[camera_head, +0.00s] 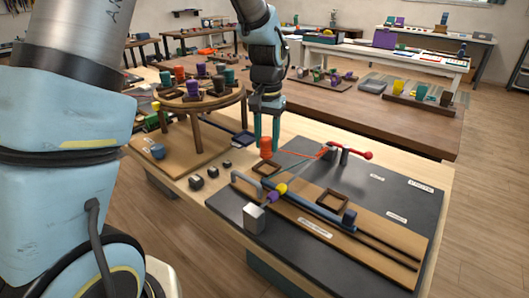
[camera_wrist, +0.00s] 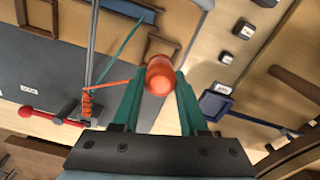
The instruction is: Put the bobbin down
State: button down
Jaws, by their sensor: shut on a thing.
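My gripper (camera_head: 266,136) points down over the workbench, its two green fingers shut on an orange bobbin (camera_head: 266,149). In the wrist view the bobbin (camera_wrist: 160,78) sits between the fingertips of my gripper (camera_wrist: 159,88). An orange cord (camera_wrist: 112,83) runs from it toward an orange wrapped part beside a red-knobbed lever (camera_head: 352,154). The bobbin is near the left back edge of the dark mat (camera_head: 400,187), behind a square wooden frame (camera_head: 267,169). Whether its base touches the surface cannot be told.
A round braiding stand (camera_head: 197,125) with several coloured bobbins is at the left. Small dark blocks (camera_head: 196,183) and a blue tray (camera_head: 243,139) lie nearby. A second wooden frame (camera_head: 333,201), a blue bar and a white-topped block (camera_head: 254,218) occupy the mat's front. The mat's right back is mostly clear.

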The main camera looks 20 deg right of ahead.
aim_at(267, 154)
jog(key=shift+f+p, duration=0.3)
jog(key=shift+f, duration=1.65)
jog(key=shift+f, duration=0.1)
jog(key=shift+f, duration=0.3)
jog(key=shift+c, duration=2.2)
grip_release()
jog(key=shift+r, duration=0.1)
